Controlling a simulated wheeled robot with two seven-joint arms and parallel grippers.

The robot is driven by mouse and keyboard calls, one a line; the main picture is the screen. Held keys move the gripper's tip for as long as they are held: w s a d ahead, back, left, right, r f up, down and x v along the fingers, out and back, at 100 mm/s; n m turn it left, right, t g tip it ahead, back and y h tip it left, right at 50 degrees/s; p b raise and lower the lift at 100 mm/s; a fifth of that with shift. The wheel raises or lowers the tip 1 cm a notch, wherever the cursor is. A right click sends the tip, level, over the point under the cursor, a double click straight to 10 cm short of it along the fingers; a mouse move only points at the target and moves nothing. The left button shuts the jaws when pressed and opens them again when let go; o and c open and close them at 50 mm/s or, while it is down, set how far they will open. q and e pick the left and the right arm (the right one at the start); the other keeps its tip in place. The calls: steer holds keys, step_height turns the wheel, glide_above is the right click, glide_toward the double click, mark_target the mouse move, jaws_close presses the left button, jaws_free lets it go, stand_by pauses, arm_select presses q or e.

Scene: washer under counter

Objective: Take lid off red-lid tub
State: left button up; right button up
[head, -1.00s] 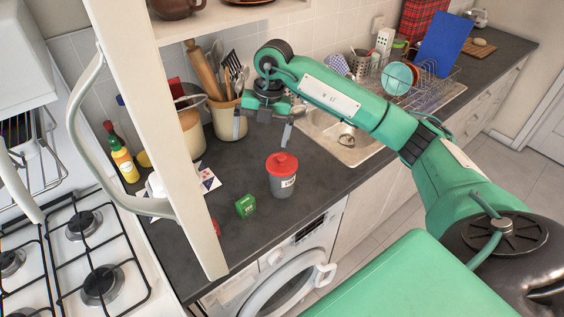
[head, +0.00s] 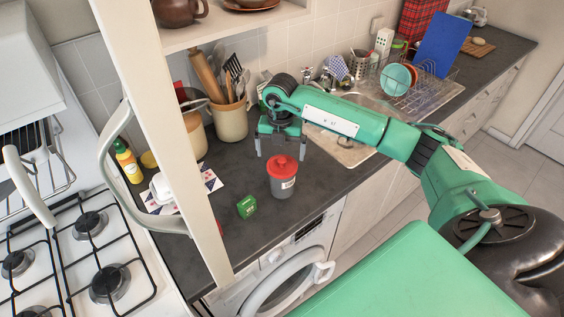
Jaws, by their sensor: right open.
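The red-lid tub (head: 283,186) stands upright on the dark counter above the washer. It is grey with a white label, and its red lid (head: 284,164) with a small knob sits on top. My right gripper (head: 281,156) points down with its fingers spread, above or just behind the lid. The fingers appear to be on either side of the lid in the picture; I cannot tell the exact depth. It holds nothing. My left gripper is not in view.
A small green box (head: 246,207) lies left of the tub. A utensil crock (head: 230,120) stands behind. The sink (head: 345,145) and dish rack (head: 420,90) are to the right.

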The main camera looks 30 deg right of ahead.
mark_target(282, 159)
steer(key=f+p, duration=0.2)
steer(key=f, duration=0.1)
steer(key=shift+d, duration=0.3)
steer(key=shift+f, duration=0.65)
steer(key=c, duration=0.7)
steer(key=shift+w+r, duration=0.1)
steer(key=shift+r, duration=0.05)
